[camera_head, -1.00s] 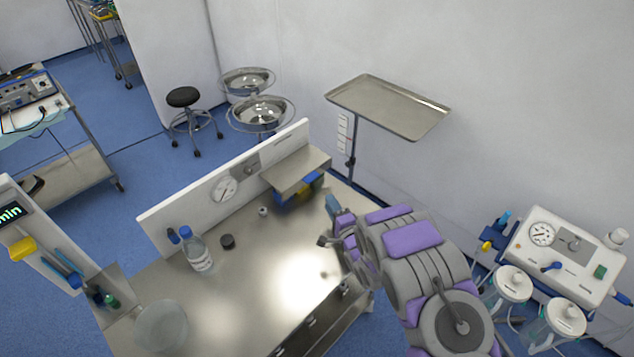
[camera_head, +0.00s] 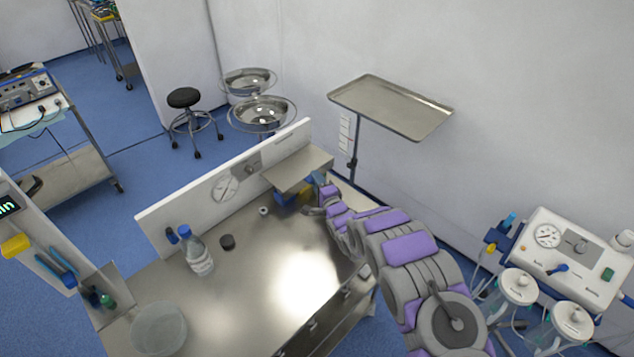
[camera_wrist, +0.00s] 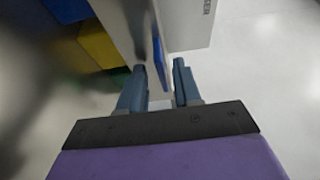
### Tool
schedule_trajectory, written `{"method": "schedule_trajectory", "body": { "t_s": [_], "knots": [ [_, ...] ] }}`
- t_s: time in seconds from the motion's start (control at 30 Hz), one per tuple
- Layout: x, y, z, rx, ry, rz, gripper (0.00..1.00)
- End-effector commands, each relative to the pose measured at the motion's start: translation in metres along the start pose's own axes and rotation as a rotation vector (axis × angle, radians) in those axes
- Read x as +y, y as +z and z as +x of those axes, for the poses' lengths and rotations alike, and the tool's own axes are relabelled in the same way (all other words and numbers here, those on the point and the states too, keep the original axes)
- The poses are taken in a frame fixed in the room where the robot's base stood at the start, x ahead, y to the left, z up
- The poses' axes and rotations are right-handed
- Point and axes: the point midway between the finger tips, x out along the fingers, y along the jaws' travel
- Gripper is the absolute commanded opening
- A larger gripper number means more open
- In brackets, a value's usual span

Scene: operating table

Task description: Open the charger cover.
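My gripper (camera_head: 312,194) is beside the raised metal shelf at the back right of the steel table. In the wrist view its two blue fingers (camera_wrist: 159,90) stand apart, with nothing clearly held between them. A white panel or box (camera_wrist: 190,20) with dark lettering is just beyond the fingertips. A thin blue strip (camera_wrist: 158,48) stands along its left side, close to the gap between the fingers. I cannot tell for certain which part is the charger cover. Yellow and blue boxes (camera_head: 287,199) under the shelf are partly hidden by my gripper.
The shelf (camera_head: 297,170) overhangs the boxes. A bottle (camera_head: 198,256), a dark cap (camera_head: 227,242) and a clear bowl (camera_head: 160,328) stand on the steel table (camera_head: 250,300). A tray on a stand (camera_head: 390,105) is behind at the right. The table's middle is clear.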

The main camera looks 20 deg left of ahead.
Motion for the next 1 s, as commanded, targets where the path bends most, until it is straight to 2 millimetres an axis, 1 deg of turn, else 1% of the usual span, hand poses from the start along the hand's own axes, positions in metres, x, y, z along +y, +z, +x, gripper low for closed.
{"method": "schedule_trajectory", "body": {
  "t_s": [0.3,0.37,0.6,0.67,1.0],
  "knots": [
    [-0.0010,-0.0011,0.0008,0.000,-0.002,0.001,0.33],
    [-0.0010,-0.0012,0.0007,0.000,-0.002,0.001,0.28],
    [-0.0007,-0.0008,0.0009,0.000,-0.002,0.001,0.05],
    [-0.0003,-0.0006,0.0010,0.000,-0.001,0.001,0.00],
    [0.0010,-0.0001,0.0013,-0.001,0.001,0.001,0.00]
  ]
}}
